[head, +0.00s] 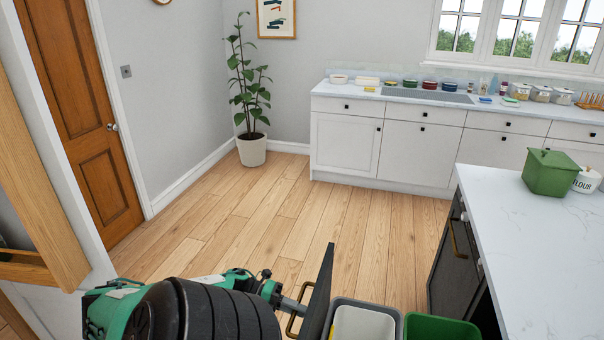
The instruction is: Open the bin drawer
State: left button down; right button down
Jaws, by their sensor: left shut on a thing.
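The bin drawer's dark front panel (319,290) stands at the bottom centre, seen nearly edge-on. Behind it, to the right, are a grey bin with a white liner (362,323) and a green bin (440,328), both cut off by the lower edge. The drawer is pulled out, with the bins exposed. My left gripper (290,306) comes in from the left and is shut on the brass drawer handle (296,322) on the panel's left side. My arm partly hides the handle. My right gripper is out of view.
A white-topped island (530,235) with dark fronts stands at the right, holding a green box (551,172) and a flour jar (587,180). Wood floor (270,220) is clear in the middle. A potted plant (251,150) and white cabinets (390,145) line the back.

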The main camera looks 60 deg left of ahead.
pick_arm(q)
jog(key=c, duration=1.5)
grip_release()
jog(key=shift+c, duration=0.2)
jog(key=b+v, duration=0.3)
jog(key=v, duration=1)
jog(key=shift+s+a, duration=0.25)
jog(key=shift+s, duration=0.05)
